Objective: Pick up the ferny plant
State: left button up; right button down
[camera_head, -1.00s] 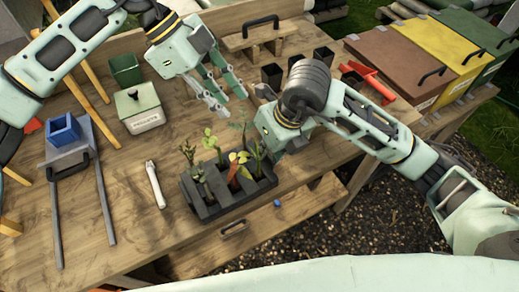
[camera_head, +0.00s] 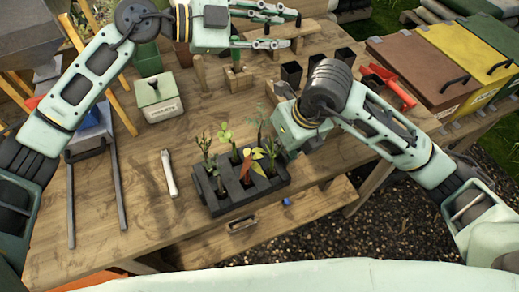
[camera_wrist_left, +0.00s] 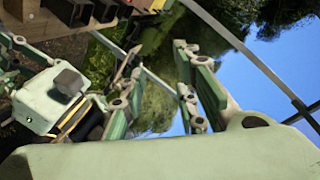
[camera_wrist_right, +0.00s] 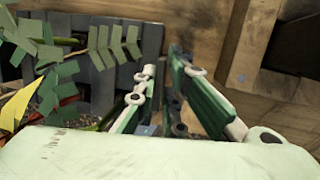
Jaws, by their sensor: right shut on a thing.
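The ferny plant (camera_head: 261,122), with thin feathery green fronds, stands at the back right of a dark grey tray (camera_head: 238,203). Its fronds (camera_wrist_right: 110,42) hang at the upper left of the right wrist view. My right gripper (camera_wrist_right: 163,72) is at the tray's edge beside the fern and appears shut on the tray wall, its fingers astride it. The arm hides its fingers in the head view. My left gripper (camera_head: 275,28) is open and empty, high over the back of the table, far from the plant.
Other seedlings, one with orange-red and yellow leaves (camera_head: 247,163), share the tray. A white tool (camera_head: 169,173) lies left of it. A lidded box (camera_head: 158,98), black pots (camera_head: 291,73) and a wooden block (camera_head: 238,79) stand behind. The table is clear between.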

pick_arm(q)
jog(key=s+a+f+m+t, duration=0.1)
jog(key=s+a+f+t, duration=0.15)
jog(key=f, duration=0.25)
jog(key=s+a+f+t, duration=0.1)
jog(key=s+f+t, duration=0.1)
jog(key=f+t, duration=0.15)
jog(key=s+a+r+m+t+h, duration=0.1)
jog(key=s+a+m+t, duration=0.1)
jog(key=s, duration=0.5)
jog(key=s+a+r+m+t+h, duration=0.1)
jog(key=s+m+t, duration=0.1)
jog(key=s, duration=0.4)
jog(key=s+d+f+g, duration=0.2)
jog(key=s+d+f, duration=0.2)
jog(key=n+t+y, duration=0.7)
jog(key=n+y, duration=0.5)
jog(key=n, duration=1.5)
send_near(259, 141)
jog(key=shift+x, duration=4.05)
